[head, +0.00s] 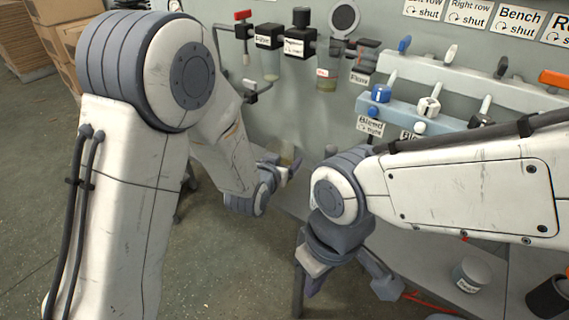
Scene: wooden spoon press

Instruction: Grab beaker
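A small clear vessel with a yellowish tint (286,156), possibly the beaker, shows at the bench's left end, partly hidden by my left gripper (285,172). My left gripper is right beside it, mostly hidden behind its own wrist. I cannot tell whether its fingers touch or hold the vessel. My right gripper (345,284) points down over the bench's front, its fingers spread apart with nothing seen between them. A small labelled glass jar with a grey top (470,275) stands on the bench to the right of my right gripper.
A grey panel behind carries labelled valves, sight glasses (327,78) and a blue manifold (425,115) with knobs and levers. A black cylinder (548,298) is at the lower right. A red cable (430,302) lies near my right gripper. Cardboard boxes (62,45) stand at the far left.

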